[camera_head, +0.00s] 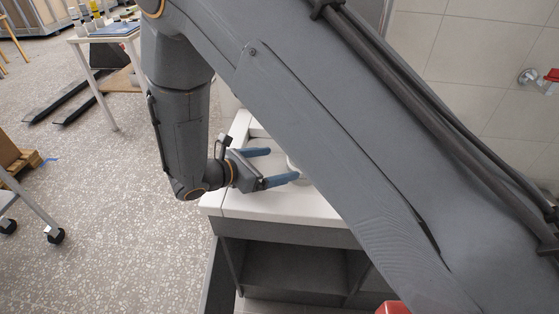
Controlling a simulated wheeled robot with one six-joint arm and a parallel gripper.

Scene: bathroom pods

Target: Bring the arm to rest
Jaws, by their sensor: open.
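My arm reaches across the picture from the lower right to the upper left, then bends down. My gripper (277,166) has blue fingers and points right, above the white top of a vanity cabinet (232,205). The two fingers are apart. A small white object (293,169) shows by the fingertips, largely hidden behind my arm. I cannot tell whether the fingers touch it, and nothing shows between them.
An open cabinet compartment (290,268) lies under the white top. A tiled wall (475,75) with a red-handled valve (551,75) stands right. A table (105,32) with bottles, a pallet (22,163) and a wheeled frame (40,218) stand left. The speckled floor between is clear.

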